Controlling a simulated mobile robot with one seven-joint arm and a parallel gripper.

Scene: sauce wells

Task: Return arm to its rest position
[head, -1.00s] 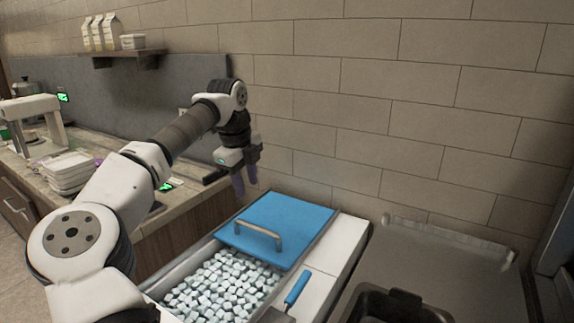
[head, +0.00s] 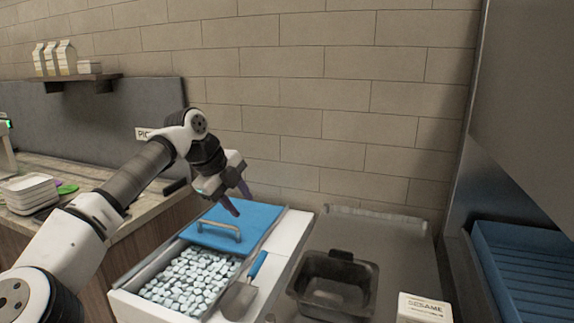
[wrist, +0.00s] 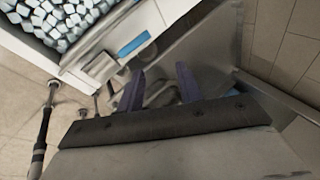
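My gripper (head: 238,200) is at the end of my raised arm, above the far part of the blue lid of the ice bin. In the wrist view its two purple fingers (wrist: 160,88) stand apart with nothing between them. The blue lid (head: 262,218) with its metal handle covers the back of the bin. No object is held.
The white ice bin (head: 290,240) is half open, showing ice cubes (head: 185,280). A blue-handled scoop (head: 240,298) lies beside the ice. A dark empty pan (head: 335,285), a sesame box (head: 424,308) and a blue rack (head: 510,260) are to the right.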

